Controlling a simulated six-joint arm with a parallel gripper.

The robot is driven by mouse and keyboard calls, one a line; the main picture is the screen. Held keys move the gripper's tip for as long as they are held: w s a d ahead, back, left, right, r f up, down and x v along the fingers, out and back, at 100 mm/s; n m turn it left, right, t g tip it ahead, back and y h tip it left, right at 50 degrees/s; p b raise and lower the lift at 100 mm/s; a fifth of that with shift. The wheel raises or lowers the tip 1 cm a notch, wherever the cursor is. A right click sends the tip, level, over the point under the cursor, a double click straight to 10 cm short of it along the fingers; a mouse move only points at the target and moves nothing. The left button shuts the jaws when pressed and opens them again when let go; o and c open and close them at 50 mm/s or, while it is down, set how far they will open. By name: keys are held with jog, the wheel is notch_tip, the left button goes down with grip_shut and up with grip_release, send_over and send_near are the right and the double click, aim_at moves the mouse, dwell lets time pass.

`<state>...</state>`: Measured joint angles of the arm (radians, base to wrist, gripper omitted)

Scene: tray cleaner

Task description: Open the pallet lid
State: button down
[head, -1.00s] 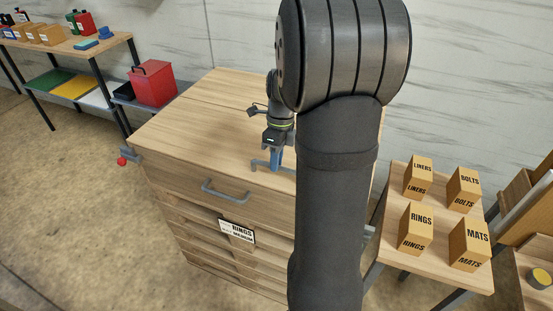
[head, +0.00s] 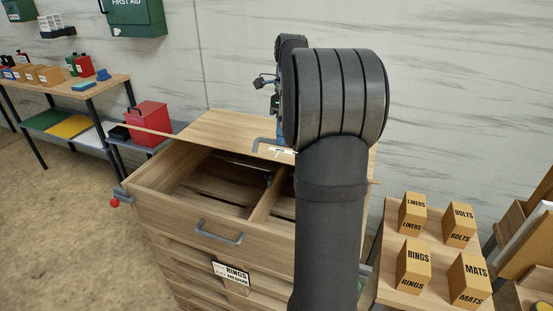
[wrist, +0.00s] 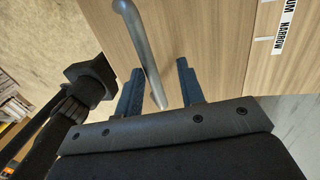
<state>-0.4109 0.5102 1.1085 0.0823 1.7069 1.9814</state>
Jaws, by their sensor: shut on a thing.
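The wooden pallet box (head: 165,205) stands in front of me with its top partly uncovered, and slatted compartments and a divider (head: 268,203) show inside. Its lid (head: 225,130) is raised and tilted up at the back. A grey bar handle (head: 258,148) is on the lid; in the wrist view the handle (wrist: 136,35) runs between the two blue fingers. My gripper (wrist: 157,72) is shut on this handle. In the head view my arm hides the fingers and the right part of the lid.
Labelled small boxes (head: 413,265) stand on a right table. A red container (head: 147,125) is behind left.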

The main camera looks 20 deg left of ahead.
jog(key=c, duration=2.2)
grip_release()
jog(key=w+r, duration=0.1)
jog(key=w, duration=0.5)
jog(key=w+r, duration=0.1)
jog(key=w, duration=0.1)
jog(key=shift+w+d+r, duration=0.15)
jog(key=shift+w+r, duration=0.2)
jog(key=shift+w, duration=0.05)
jog(key=shift+w+r, duration=0.15)
jog(key=shift+w, duration=0.55)
jog(key=shift+w+r, duration=0.15)
jog(key=shift+w, duration=0.9)
jog(key=c, duration=1.8)
grip_release()
jog(key=o, duration=0.4)
jog(key=shift+w+a+f, duration=0.1)
jog(key=shift+a+f, duration=0.05)
jog(key=shift+a, duration=0.1)
jog(key=shift+r, duration=0.25)
